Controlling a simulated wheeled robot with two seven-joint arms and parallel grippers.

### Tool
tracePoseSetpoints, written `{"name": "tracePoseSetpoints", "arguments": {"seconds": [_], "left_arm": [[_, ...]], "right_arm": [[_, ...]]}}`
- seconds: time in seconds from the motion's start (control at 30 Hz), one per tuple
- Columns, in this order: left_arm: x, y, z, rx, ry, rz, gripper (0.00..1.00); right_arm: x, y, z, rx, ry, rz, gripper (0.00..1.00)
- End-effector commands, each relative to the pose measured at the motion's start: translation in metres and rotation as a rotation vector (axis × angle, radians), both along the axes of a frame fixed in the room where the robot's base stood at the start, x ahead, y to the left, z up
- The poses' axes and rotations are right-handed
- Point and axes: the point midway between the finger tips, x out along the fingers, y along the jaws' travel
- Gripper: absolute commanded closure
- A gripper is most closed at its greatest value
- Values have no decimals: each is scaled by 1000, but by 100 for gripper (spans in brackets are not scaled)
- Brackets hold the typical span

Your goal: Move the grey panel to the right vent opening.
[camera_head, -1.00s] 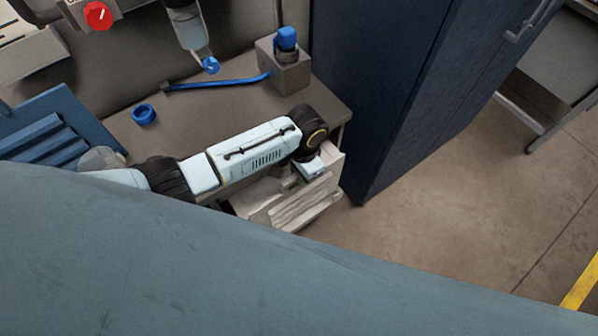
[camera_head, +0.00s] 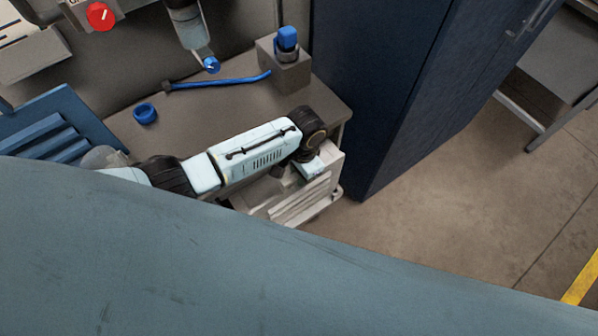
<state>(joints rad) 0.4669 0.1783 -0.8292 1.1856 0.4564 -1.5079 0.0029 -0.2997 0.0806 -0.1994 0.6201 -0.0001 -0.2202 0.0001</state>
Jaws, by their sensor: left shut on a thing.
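The grey panel (camera_head: 303,203) is pale and slatted. It stands tilted at the front of the bench's right end, below my left wrist. My left gripper (camera_head: 308,176) is at the panel's upper edge and shut on it; its fingertips are mostly hidden by the wrist and the panel. My left arm reaches in from the left, over the bench's front edge. I cannot make out the right vent opening; the arm and the panel cover much of that front. My right gripper is not in view.
A blue tray (camera_head: 55,130) is at left. A tall dark blue cabinet (camera_head: 385,90) stands close at right.

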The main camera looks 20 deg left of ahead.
Motion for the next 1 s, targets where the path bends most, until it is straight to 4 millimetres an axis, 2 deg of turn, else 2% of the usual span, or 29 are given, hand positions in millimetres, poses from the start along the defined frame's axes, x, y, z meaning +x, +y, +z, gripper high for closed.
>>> {"name": "tracePoseSetpoints", "arguments": {"seconds": [0.53, 1.0], "left_arm": [[1, 0, -7, -1, -2, 0, 100], [-1, -3, 0, 0, -2, 0, 100]], "right_arm": [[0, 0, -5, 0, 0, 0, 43], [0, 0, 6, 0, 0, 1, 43]]}}
